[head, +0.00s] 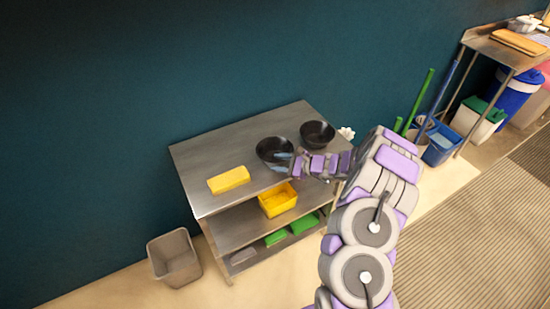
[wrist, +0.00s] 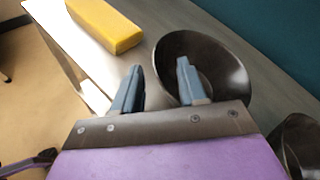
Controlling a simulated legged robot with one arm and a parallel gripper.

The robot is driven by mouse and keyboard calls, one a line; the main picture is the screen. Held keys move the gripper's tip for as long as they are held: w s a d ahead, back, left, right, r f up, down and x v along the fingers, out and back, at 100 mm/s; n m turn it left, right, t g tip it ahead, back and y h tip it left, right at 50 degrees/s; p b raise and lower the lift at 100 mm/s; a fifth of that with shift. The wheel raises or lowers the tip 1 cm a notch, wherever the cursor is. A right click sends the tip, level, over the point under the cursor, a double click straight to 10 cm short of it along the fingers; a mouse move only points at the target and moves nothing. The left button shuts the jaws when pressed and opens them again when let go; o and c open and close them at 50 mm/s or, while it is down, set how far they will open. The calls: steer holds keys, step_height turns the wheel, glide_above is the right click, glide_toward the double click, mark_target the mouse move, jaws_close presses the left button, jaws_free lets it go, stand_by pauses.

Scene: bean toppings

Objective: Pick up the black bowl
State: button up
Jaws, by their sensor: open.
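Two black bowls show on the metal table. One black bowl (head: 273,150) is near the middle of the tabletop, and the other black bowl (head: 317,134) is to its right, near the back corner. My gripper (head: 281,158) is at the near side of the middle bowl. In the wrist view my gripper (wrist: 158,85) is open with nothing held. Its right finger overlaps the middle bowl (wrist: 226,62) and its left finger is outside the rim. I cannot tell whether a finger touches the bowl. The other bowl (wrist: 299,143) is partly cut off at the lower right.
A yellow block (head: 229,180) lies on the tabletop (head: 210,152) to the left; it also shows in the wrist view (wrist: 106,24). A yellow bin (head: 277,200) and green items (head: 304,224) are on lower shelves. The wall (head: 150,70) stands close behind the table.

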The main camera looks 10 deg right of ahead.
mark_target(269, 163)
steer(key=b+x, duration=0.1)
steer(key=x, duration=0.3)
steer(key=shift+w+a, duration=0.1)
steer(key=shift+a, duration=0.15)
jaws_close()
